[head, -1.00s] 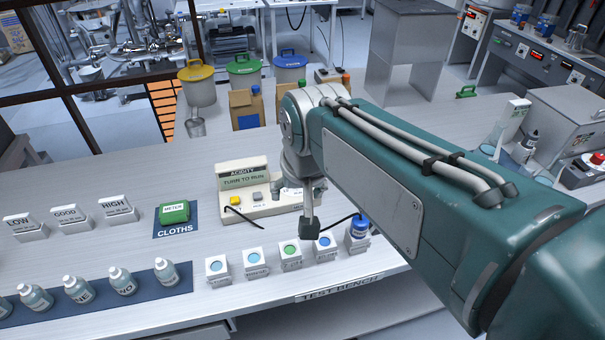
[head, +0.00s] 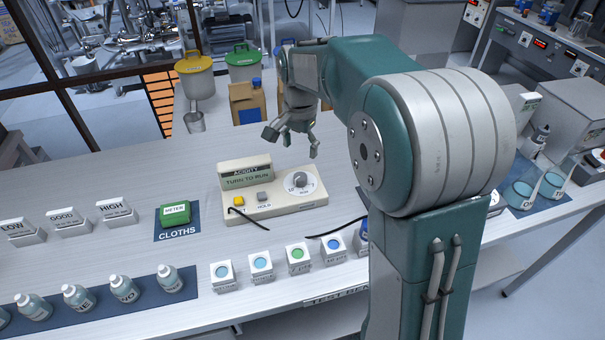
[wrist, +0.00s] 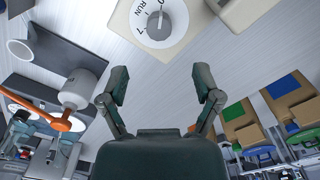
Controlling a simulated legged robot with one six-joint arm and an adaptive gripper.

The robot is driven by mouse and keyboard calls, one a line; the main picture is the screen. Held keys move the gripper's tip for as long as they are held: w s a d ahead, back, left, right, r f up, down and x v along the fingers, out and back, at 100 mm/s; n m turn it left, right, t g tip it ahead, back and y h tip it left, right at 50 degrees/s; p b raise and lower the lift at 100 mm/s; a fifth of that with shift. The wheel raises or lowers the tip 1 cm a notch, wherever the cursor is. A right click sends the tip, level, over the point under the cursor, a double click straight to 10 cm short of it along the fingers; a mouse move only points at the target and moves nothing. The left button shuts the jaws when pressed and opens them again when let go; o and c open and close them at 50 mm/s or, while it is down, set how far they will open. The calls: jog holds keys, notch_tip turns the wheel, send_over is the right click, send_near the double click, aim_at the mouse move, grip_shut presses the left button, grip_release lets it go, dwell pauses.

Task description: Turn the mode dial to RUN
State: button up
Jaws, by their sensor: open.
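The acidity meter (head: 250,206) stands on the bench, a cream box with an upright panel reading "ACIDITY" and "TURN TO RUN". Its mode dial (head: 300,180) is a grey knob on a white disc at the right end of the box. In the wrist view the dial (wrist: 158,20) is at the top centre, with "RUN" lettered beside the knob. My gripper (head: 292,143) is open and empty, above and behind the dial, not touching it. In the wrist view its fingers (wrist: 163,88) are spread apart, with bare bench between them and the dial.
A yellow button (head: 238,200) and a grey hold button (head: 264,196) sit left of the dial. Several small sample blocks (head: 261,266) line the front edge. Brown bags (head: 247,103) and lidded bins (head: 243,65) stand behind.

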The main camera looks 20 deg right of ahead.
aim_at(300, 176)
notch_tip(300, 176, down, 10)
jog(key=shift+r, duration=0.25)
grip_shut()
